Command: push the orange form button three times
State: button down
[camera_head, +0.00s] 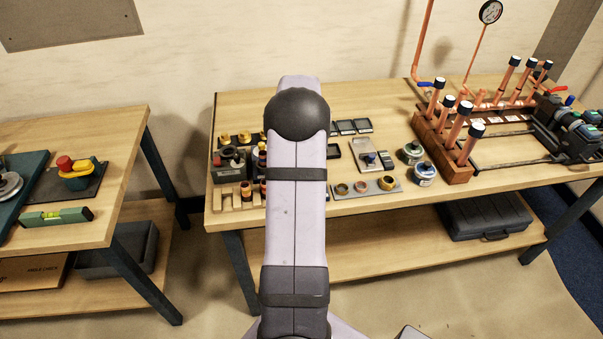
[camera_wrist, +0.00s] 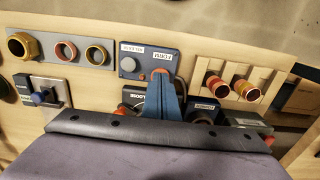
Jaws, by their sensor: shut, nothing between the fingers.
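The dark blue button box (camera_wrist: 144,52) is in the wrist view, with a white label reading FORM and another label beside it. A grey round button (camera_wrist: 128,65) is on its left. The orange button (camera_wrist: 155,73) is under the FORM label, mostly covered by my fingertips. My gripper (camera_wrist: 161,78) is shut and empty, its blue fingers together over the orange button. I cannot tell whether they touch it or press it. In the head view my arm hides the box and the gripper.
A plate with several rings (camera_wrist: 67,50) lies left of the box; a wooden rack (camera_wrist: 258,75) with two red-gold fittings stands right. Dark blocks (camera_wrist: 205,108) sit near the gripper. A copper manifold (camera_head: 460,130) stands at the bench's right side.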

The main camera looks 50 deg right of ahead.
notch_tip(320, 180, down, 2)
jog(key=shift+f+b, duration=0.1)
jog(key=shift+b, duration=0.35)
jog(key=shift+a, duration=0.1)
notch_tip(320, 180, up, 5)
jog(key=p, duration=0.4)
jog(key=shift+d+r+b, duration=0.2)
jog(key=shift+r+b, duration=0.35)
jog(key=shift+b, duration=0.15)
notch_tip(320, 180, up, 8)
jog(key=b, duration=0.2)
jog(key=shift+r, duration=0.25)
jog(key=shift+w+b, duration=0.1)
jog(key=shift+b, duration=0.55)
